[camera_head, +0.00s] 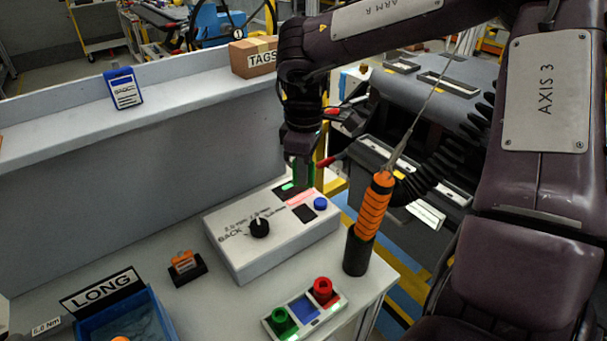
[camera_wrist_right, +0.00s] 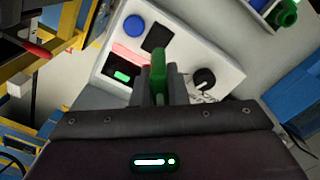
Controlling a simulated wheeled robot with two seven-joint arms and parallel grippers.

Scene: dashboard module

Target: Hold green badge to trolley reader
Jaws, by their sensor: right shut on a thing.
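My right gripper (camera_head: 303,158) points down over the far edge of a white box and is shut on the green badge (camera_head: 304,174). In the right wrist view the upright green badge (camera_wrist_right: 158,68) stands between the fingers. The white box (camera_head: 262,262) has a dark panel with a lit green bar (camera_head: 289,186), a pinkish-red lit strip (camera_head: 300,198), another dark square, a blue button (camera_head: 320,203) and a black knob (camera_head: 259,228). The badge is close to the lit panel; I cannot tell whether they touch. No part is labelled as the reader.
An orange-handled tool (camera_head: 373,212) stands in a dark holder right of the box. A panel with green and red buttons (camera_head: 305,309), a small orange item (camera_head: 184,262) and a blue bin (camera_head: 140,318) are in front. A blue-and-white badge (camera_head: 124,88) and TAGS box (camera_head: 253,57) sit on the ledge.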

